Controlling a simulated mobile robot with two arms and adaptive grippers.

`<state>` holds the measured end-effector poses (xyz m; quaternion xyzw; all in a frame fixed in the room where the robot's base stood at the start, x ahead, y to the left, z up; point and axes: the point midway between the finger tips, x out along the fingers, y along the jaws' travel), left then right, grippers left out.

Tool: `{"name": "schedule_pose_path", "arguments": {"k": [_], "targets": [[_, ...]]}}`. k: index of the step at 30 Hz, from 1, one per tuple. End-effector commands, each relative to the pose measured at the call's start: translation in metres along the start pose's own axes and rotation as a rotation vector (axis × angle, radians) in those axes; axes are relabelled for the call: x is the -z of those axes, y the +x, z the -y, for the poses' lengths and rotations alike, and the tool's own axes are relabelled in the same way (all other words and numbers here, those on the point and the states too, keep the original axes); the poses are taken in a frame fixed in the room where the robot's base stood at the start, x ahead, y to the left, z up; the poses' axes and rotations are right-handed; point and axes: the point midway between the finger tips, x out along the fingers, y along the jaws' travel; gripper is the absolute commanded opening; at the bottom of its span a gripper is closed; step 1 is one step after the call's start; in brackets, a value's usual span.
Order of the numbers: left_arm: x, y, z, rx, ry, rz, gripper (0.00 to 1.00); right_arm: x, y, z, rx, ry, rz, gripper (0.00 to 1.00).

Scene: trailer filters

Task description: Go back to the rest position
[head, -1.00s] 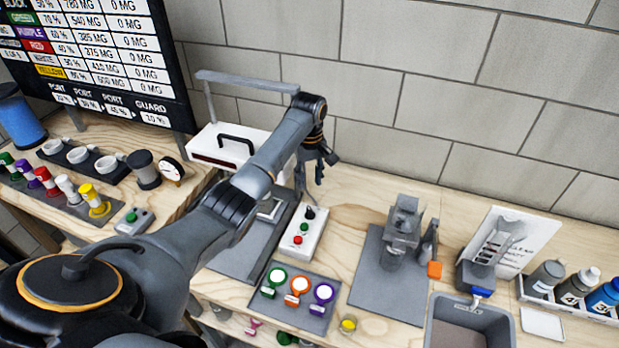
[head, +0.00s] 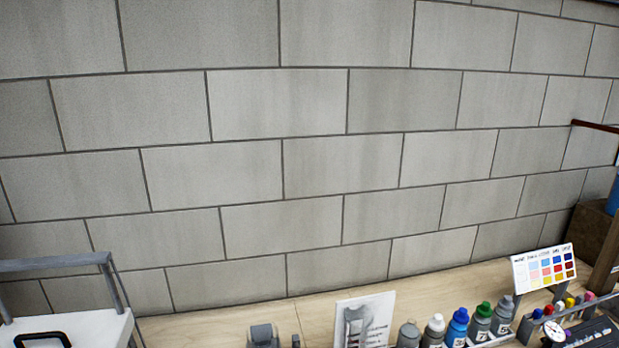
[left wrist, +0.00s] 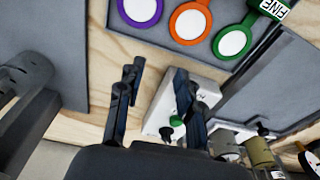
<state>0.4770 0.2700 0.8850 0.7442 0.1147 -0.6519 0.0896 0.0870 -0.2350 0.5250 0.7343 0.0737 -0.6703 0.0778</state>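My left gripper (left wrist: 158,74) shows in the left wrist view. Its two dark fingers are apart, with bare wood and part of a white control box (left wrist: 160,104) visible between and behind them. Nothing is held between the fingers. The control box has a green button and a dark knob, partly hidden by the right finger. Neither arm shows in the head view, and my right gripper is in no view.
Purple, orange and green rings with white discs lie on a grey mat (left wrist: 132,32). In the head view, a white machine (head: 75,330) stands lower left, several bottles (head: 457,327) and a colour chart (head: 545,268) lower right. Block wall (head: 300,150) fills most of it.

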Motion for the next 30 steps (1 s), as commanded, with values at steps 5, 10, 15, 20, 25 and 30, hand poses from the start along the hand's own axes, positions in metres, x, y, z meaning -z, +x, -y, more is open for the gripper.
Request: {"name": "schedule_pose_path", "arguments": {"k": [5, 10, 15, 20, 25, 30], "targets": [[-0.093, -0.012, -0.013, -0.049, 0.21, -0.058, 0.36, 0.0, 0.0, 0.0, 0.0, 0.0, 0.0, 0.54], [-0.14, -0.034, -0.013, -0.07, 0.312, -0.102, 0.36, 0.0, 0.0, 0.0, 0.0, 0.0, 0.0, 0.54], [-0.171, -0.056, -0.01, -0.081, 0.375, -0.134, 0.36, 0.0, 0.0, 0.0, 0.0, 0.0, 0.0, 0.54], [-0.191, -0.075, -0.006, -0.085, 0.417, -0.161, 0.36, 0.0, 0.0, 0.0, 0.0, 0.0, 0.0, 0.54], [-0.209, -0.094, -0.001, -0.084, 0.451, -0.182, 0.36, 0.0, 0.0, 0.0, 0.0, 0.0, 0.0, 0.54], [-0.205, -0.058, -0.005, -0.082, 0.454, -0.168, 0.36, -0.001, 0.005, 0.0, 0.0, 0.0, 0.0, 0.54]]}}
